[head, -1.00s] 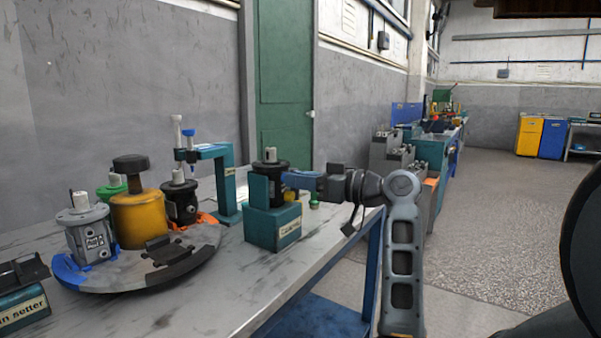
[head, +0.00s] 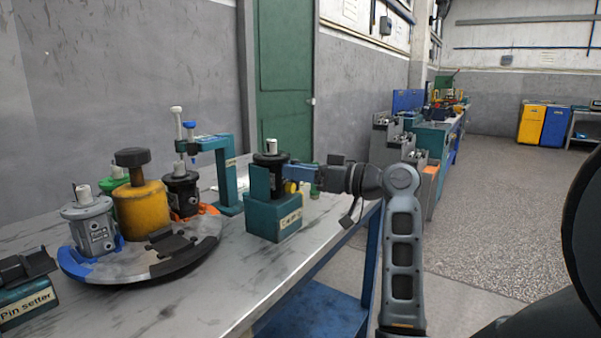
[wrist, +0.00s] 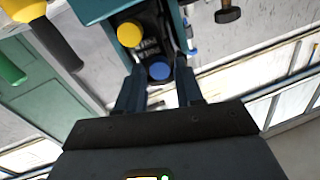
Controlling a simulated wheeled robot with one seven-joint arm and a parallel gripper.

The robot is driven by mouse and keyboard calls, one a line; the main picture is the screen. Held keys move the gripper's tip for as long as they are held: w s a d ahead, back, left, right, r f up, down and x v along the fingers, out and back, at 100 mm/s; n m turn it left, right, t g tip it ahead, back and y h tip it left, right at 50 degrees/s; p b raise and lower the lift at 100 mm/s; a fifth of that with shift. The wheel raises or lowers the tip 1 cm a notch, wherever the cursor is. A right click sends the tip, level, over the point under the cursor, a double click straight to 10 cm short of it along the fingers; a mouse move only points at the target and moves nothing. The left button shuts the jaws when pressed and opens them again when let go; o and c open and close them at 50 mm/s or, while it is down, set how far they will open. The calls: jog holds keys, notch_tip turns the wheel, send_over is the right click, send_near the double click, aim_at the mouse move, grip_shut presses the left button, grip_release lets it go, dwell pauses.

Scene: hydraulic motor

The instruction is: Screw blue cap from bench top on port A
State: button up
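The black motor (head: 271,172) stands upright in a teal fixture (head: 274,216) on the bench. The blue cap (wrist: 160,70) sits at the motor's side in the wrist view, in line with a port, between my fingertips. A yellow cap (wrist: 130,35) is beside it on the same side, and also shows in the head view (head: 290,187). My gripper (wrist: 159,80) is at the motor, its fingers on both sides of the blue cap with small gaps visible. It looks open. The port letters are too blurred to read. In the head view my gripper (head: 300,172) hides the blue cap.
A round tray (head: 100,268) with a grey motor (head: 92,228), a yellow pot (head: 141,212) and another black motor (head: 181,195) stands left. A teal stand (head: 227,182) is behind the fixture. A pin setter (head: 30,300) is front left. The bench front is clear.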

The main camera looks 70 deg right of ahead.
jog(key=n+b, duration=1)
jog(key=b, duration=0.2)
jog(key=shift+c, duration=0.3)
grip_shut()
dwell(0.4)
